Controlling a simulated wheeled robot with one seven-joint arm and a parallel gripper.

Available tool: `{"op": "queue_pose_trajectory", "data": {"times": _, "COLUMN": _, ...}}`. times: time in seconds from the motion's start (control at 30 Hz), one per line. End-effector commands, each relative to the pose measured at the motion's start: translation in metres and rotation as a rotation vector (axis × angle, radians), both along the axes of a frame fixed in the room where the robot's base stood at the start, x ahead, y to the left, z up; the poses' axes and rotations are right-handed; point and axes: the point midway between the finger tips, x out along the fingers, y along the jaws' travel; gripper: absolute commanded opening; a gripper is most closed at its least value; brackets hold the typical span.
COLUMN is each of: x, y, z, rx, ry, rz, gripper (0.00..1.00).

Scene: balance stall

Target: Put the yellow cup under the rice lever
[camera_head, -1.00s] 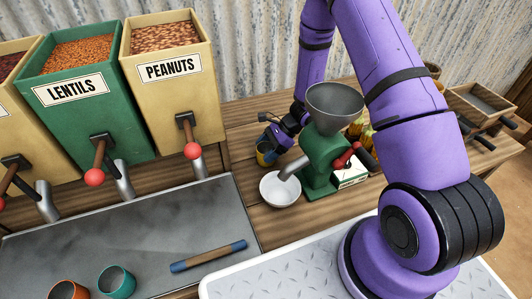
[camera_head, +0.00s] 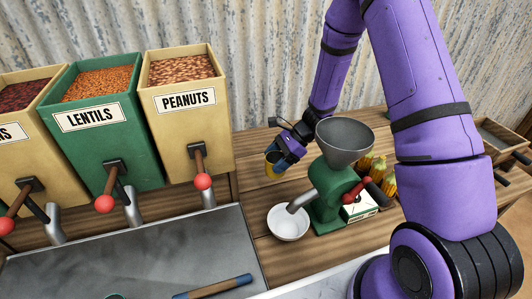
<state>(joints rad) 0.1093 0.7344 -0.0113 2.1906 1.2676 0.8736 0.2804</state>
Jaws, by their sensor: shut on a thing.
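My gripper (camera_head: 283,155) is behind the green grinder, to the right of the peanuts bin. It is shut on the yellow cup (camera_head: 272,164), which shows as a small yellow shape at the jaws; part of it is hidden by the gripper. I cannot tell whether the cup touches the wooden counter. No lever labelled rice is in view. The labelled bins are lentils (camera_head: 97,138) and peanuts (camera_head: 190,107), each with a red-knobbed lever. At the left edge another bin (camera_head: 20,138) shows only the end of its label.
A green grinder (camera_head: 328,195) with a grey hopper stands on the counter, a white bowl (camera_head: 288,224) under its spout.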

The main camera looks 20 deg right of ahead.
Motion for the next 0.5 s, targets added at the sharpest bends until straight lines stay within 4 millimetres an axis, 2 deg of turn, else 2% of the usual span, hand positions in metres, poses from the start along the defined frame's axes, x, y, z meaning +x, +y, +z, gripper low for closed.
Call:
{"op": "queue_pose_trajectory", "data": {"times": 0.17, "x": 0.002, "y": 0.0, "z": 0.005, "rx": 0.0, "ry": 0.0, "rz": -0.01, "gripper": 0.4}}
{"op": "queue_pose_trajectory", "data": {"times": 0.27, "x": 0.01, "y": -0.001, "z": 0.009, "rx": 0.0, "ry": -0.002, "rz": -0.056, "gripper": 0.4}}
{"op": "queue_pose_trajectory", "data": {"times": 0.5, "x": 0.061, "y": -0.013, "z": 0.041, "rx": 0.001, "ry": -0.005, "rz": -0.373, "gripper": 0.4}}
